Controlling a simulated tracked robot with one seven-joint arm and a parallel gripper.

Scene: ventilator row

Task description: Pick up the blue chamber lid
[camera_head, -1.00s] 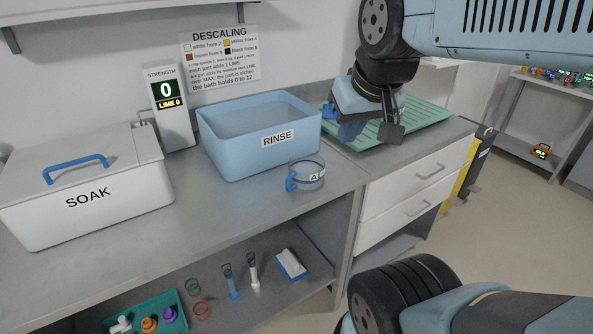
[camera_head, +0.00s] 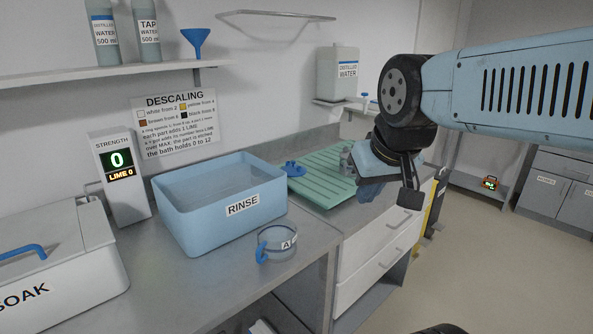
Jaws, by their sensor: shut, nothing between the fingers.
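A small blue piece (camera_head: 295,169), which looks like the blue chamber lid, lies at the left end of the green ribbed draining mat (camera_head: 322,187). Its exact shape is too small to tell. A clear chamber marked A (camera_head: 279,242), with a blue handle, stands on the bench in front of the rinse tub. My gripper (camera_head: 402,190) is to the right of the blue piece, in front of the mat's right end in the picture. It is shut and holds nothing. My wrist hides part of the mat's right end.
The blue RINSE tub (camera_head: 222,215) stands left of the mat, and the white SOAK bath (camera_head: 75,265) is further left. A grey part (camera_head: 346,158) sits at the mat's back, near my wrist. White drawers (camera_head: 378,255) are below the bench. Open floor lies right.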

